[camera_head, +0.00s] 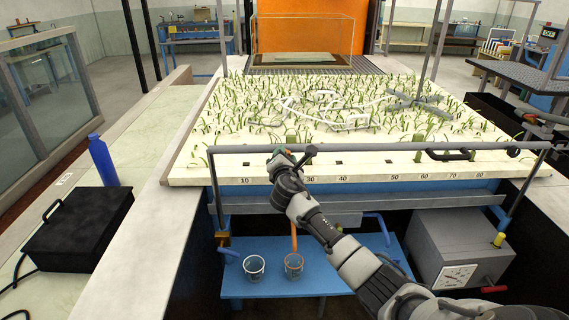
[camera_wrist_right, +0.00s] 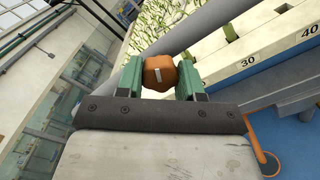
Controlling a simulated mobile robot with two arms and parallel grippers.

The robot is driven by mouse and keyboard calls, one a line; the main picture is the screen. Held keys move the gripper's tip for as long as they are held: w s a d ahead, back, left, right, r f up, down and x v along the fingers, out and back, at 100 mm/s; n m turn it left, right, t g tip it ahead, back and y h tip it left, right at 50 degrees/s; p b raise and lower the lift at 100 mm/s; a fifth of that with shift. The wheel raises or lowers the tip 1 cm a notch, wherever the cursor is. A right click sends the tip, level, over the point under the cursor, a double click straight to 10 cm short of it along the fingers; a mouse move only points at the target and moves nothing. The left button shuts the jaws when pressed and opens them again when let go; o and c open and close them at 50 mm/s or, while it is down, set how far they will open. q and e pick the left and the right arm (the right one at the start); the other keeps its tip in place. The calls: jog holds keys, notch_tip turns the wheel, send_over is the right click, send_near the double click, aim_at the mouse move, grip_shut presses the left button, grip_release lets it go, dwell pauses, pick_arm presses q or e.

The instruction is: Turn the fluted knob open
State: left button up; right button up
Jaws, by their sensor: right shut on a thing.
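The fluted knob (camera_wrist_right: 159,73) is orange-brown with a pale mark on its face, and it shows in the right wrist view between two green fingers. My right gripper (camera_wrist_right: 160,66) is shut on it, with a finger touching each side. In the head view my right gripper (camera_head: 281,153) is at the front rail of the planted bed, near the scale mark 20. The arm and gripper largely hide the knob there. My left gripper is not in view.
A grey rail (camera_head: 400,148) runs along the planted bed's front edge (camera_head: 370,165). Below, a blue shelf (camera_head: 330,280) holds two cups (camera_head: 254,267). A grey box with a gauge (camera_head: 460,245) stands at right. A black case (camera_head: 75,230) and blue bottle (camera_head: 103,160) are at left.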

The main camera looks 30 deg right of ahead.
jog(key=shift+m+b, duration=3.55)
jog(key=shift+m, duration=2.35)
jog(key=o, duration=0.9)
jog(key=shift+o, duration=0.2)
